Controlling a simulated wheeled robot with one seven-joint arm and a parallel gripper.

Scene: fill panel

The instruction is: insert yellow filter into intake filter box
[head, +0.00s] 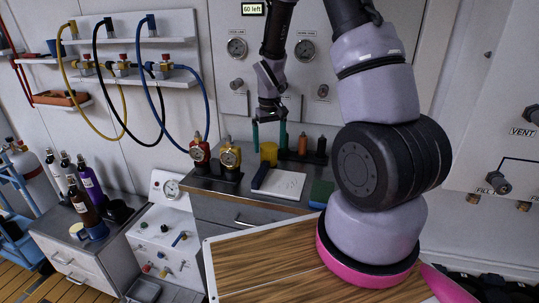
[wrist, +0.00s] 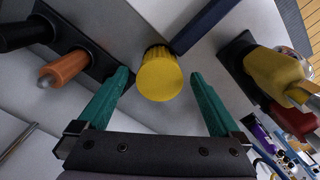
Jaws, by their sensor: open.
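The yellow filter (head: 268,153) is a short ribbed cylinder standing upright on the grey counter. In the wrist view the yellow filter (wrist: 160,78) shows its round top, centred between my fingers. My gripper (head: 269,134) hangs from above with its two teal fingers apart, over the filter. In the wrist view my gripper (wrist: 160,75) is open, with a visible gap on each side of the filter and nothing held. I cannot pick out the intake filter box for certain in either view.
A rack with an orange (head: 303,145) and a black (head: 321,149) handle stands to the right. A red regulator (head: 200,153) and a yellow regulator (head: 230,158) stand to the left.

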